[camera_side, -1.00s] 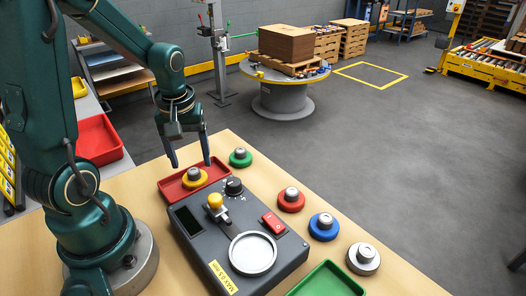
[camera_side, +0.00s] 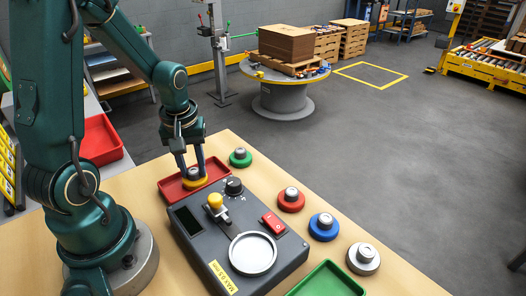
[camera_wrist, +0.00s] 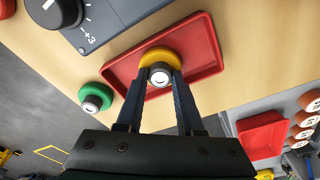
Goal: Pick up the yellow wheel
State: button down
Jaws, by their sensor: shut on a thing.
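The yellow wheel (camera_side: 195,183) has a grey metal hub and sits in the small red tray (camera_side: 169,189) at the back edge of the bench. It also shows in the wrist view (camera_wrist: 157,54), over the red tray (camera_wrist: 205,50). My gripper (camera_side: 191,172) points down with its two dark fingers on either side of the wheel's hub. In the wrist view my gripper (camera_wrist: 160,78) is shut on the hub. I cannot tell any gap between the wheel and the tray floor.
A grey machine (camera_side: 190,253) with knobs, a red switch and a round plate stands just in front of the tray. Green (camera_side: 240,158), red (camera_side: 291,201), blue (camera_side: 323,228) and grey (camera_side: 363,259) wheels stand along its right. A green tray (camera_side: 327,280) lies at the front.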

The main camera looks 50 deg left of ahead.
aim_at(194, 171)
notch_tip(194, 171, up, 9)
jog(key=w+d+r+m+h, duration=0.1)
jog(key=w+d+r+m, duration=0.3)
jog(key=d+m, duration=0.5)
jog(key=shift+d+r+m+t, duration=0.15)
jog(key=shift+r+m+t, duration=0.15)
jog(key=shift+r+m, duration=0.7)
jog(key=shift+f, duration=0.1)
